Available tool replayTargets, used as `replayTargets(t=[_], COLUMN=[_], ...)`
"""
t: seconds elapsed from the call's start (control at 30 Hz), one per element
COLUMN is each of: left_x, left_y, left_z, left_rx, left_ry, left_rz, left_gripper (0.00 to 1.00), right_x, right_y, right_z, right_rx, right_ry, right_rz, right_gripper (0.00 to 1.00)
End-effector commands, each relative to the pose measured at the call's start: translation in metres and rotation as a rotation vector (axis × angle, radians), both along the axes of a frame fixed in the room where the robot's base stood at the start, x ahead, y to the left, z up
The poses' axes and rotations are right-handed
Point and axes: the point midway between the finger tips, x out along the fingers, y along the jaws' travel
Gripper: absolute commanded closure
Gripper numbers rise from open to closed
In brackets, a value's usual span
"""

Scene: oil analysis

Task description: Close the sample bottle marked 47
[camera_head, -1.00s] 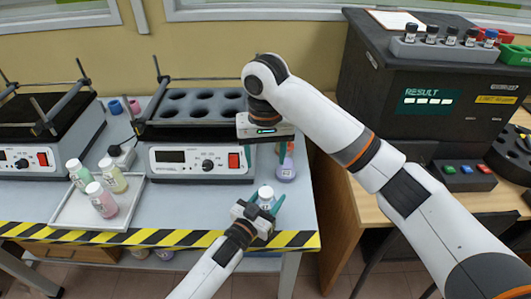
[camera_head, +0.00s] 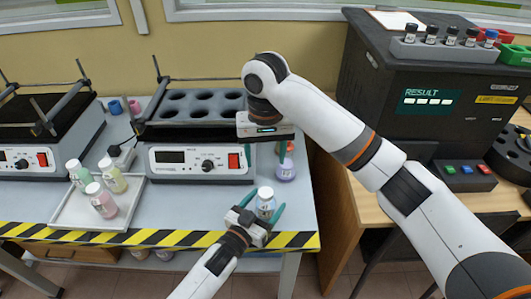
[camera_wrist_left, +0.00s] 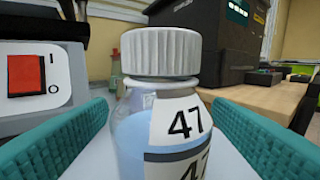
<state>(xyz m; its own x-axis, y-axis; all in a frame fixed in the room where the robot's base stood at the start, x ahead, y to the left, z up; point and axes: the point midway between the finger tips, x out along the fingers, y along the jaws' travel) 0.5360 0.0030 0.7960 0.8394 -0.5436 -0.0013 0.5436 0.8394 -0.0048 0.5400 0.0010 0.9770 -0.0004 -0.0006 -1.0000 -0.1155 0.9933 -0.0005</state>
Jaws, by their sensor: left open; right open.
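The sample bottle marked 47 (camera_head: 266,207) stands upright near the front right of the grey bench. In the left wrist view the bottle (camera_wrist_left: 165,125) is clear, with bluish contents, a white label reading 47, and a ribbed white cap (camera_wrist_left: 160,51) on its neck. How tight the cap sits cannot be told. My left gripper (camera_head: 264,209) is open, its teal fingers on either side of the bottle with gaps showing. My right gripper (camera_head: 265,150) is open, pointing down behind and above the bottle, empty.
A heater block (camera_head: 200,163) stands behind left. A white tray (camera_head: 75,212) holds several bottles at left. The striped front edge (camera_head: 170,238) is close. A dark analyser (camera_head: 430,70) stands at right.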

Motion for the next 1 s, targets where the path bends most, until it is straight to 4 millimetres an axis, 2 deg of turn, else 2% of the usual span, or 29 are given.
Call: replayTargets(t=[0.2, 0.4, 0.6, 1.0], left_x=[-0.042, -0.071, -0.082, -0.082], left_y=[0.027, 0.045, 0.053, 0.053], left_z=[-0.002, -0.002, 0.0, 0.0], left_rx=[0.002, 0.002, 0.0, 0.0], left_ry=[0.005, 0.003, 0.0, 0.0], left_rz=[0.0, 0.0, 0.0, 0.0], left_gripper=[0.25, 0.25, 0.25, 0.25], right_x=[0.0, 0.0, 0.0, 0.0], right_y=[0.0, 0.0, 0.0, 0.0], right_z=[0.0, -0.001, -0.001, -0.001], right_rx=[0.0, 0.0, 0.0, 0.0], right_ry=[0.0, 0.0, 0.0, 0.0], right_rz=[0.0, 0.0, 0.0, 0.0], right_gripper=[0.41, 0.41, 0.41, 0.41])
